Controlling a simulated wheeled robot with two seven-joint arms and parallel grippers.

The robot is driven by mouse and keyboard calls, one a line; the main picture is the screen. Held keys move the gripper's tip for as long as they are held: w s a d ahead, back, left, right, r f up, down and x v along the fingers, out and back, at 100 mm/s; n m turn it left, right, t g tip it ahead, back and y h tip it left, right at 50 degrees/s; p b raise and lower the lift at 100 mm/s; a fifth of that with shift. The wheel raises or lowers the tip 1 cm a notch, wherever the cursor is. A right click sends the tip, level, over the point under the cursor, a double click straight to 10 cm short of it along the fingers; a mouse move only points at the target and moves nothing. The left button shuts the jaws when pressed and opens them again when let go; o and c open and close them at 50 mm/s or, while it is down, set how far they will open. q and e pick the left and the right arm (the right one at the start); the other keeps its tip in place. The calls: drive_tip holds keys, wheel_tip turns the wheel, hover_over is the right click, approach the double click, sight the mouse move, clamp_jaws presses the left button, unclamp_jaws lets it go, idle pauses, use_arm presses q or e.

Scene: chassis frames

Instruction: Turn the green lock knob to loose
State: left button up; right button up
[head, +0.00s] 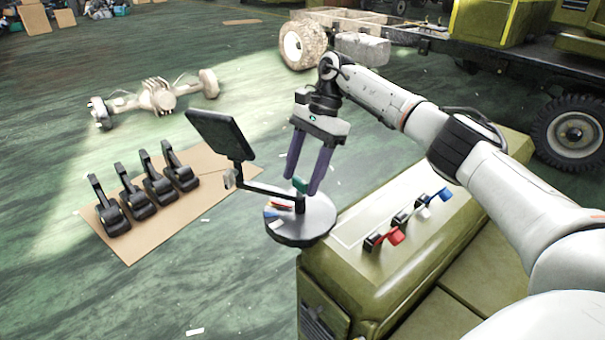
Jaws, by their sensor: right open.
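The green lock knob (300,186) sits at the top of the short post on a round grey base (306,222). A black arm runs from the post to a dark screen or mirror panel (221,133) on the left. Coloured marks in red, blue and yellow show on the base beside the post. My right gripper (304,188) points down from above, open, with its purple fingers on either side of the knob. I cannot tell whether the fingers touch it. My left gripper is not in view.
A green cabinet (382,290) right of the base carries red, white and blue levers (384,237). Several black pedals (140,197) lie on cardboard (130,250) at left. An axle (157,97) lies on the floor behind. Trucks (570,130) stand at the back right.

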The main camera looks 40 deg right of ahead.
drive_tip(key=v, duration=1)
drive_tip(key=shift+r, duration=0.2)
drive_tip(key=shift+s+f, duration=0.1)
